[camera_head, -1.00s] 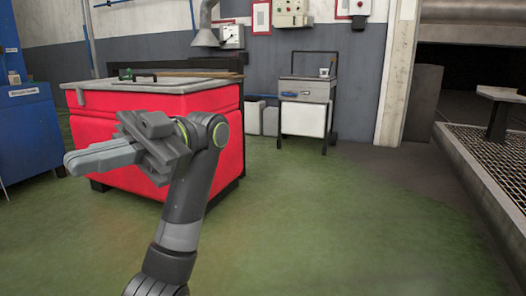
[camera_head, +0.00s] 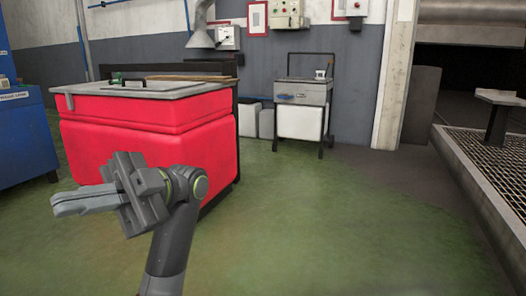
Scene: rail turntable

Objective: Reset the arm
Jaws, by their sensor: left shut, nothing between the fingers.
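My left arm rises from the bottom of the head view and bends over to the left. Its gripper (camera_head: 62,206) points left, with the fingers together and nothing between them. It is in front of the lower part of a red chest (camera_head: 150,145) in the picture and covers a bit of it. I cannot tell how far the gripper is from the chest. My right gripper does not show.
The red chest has a grey lid (camera_head: 150,89). A blue cabinet (camera_head: 25,145) stands at the left edge. A grey cart (camera_head: 303,95) stands at the back wall. A metal grating (camera_head: 490,165) lies at the right. The green floor (camera_head: 330,220) between is clear.

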